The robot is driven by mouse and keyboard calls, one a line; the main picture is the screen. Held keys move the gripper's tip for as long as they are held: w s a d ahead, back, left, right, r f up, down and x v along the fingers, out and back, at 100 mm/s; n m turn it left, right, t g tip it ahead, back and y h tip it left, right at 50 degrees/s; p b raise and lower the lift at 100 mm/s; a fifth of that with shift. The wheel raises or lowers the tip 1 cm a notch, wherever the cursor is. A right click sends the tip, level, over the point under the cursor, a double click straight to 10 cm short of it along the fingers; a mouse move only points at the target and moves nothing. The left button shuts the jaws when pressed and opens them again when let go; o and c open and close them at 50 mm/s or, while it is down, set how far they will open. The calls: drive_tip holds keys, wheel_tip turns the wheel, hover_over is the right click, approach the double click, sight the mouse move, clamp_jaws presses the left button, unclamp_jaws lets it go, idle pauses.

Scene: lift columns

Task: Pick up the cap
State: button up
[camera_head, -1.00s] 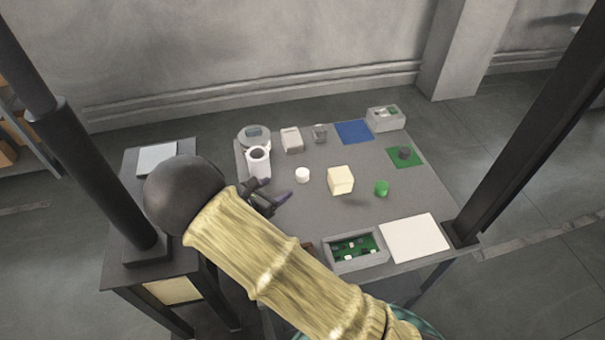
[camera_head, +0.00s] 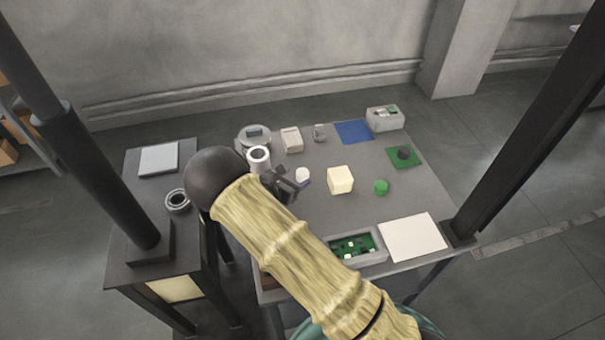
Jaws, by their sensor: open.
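A small white round piece (camera_head: 303,173), which looks like a cap, sits on the grey table (camera_head: 315,212) left of the cream cube. A green round piece (camera_head: 381,187) stands right of the cube; I cannot tell for sure which of the two is the cap. My gripper (camera_head: 300,185) is open and low over the table, right at the front left side of the white piece. Its fingers partly cover the white piece's lower edge. Whether they touch it or go around it, I cannot tell.
The cream cube (camera_head: 340,180) is close on the right. A white roll (camera_head: 259,158) stands left behind my gripper. A grey tray (camera_head: 372,258) with green parts and a white sheet (camera_head: 413,237) lie at the front. A dark post (camera_head: 525,120) rises at right.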

sight(301, 174)
drive_tip(key=p+x, duration=0.1)
drive_tip(key=x, duration=0.4)
idle(0.4)
drive_tip(key=c, duration=1)
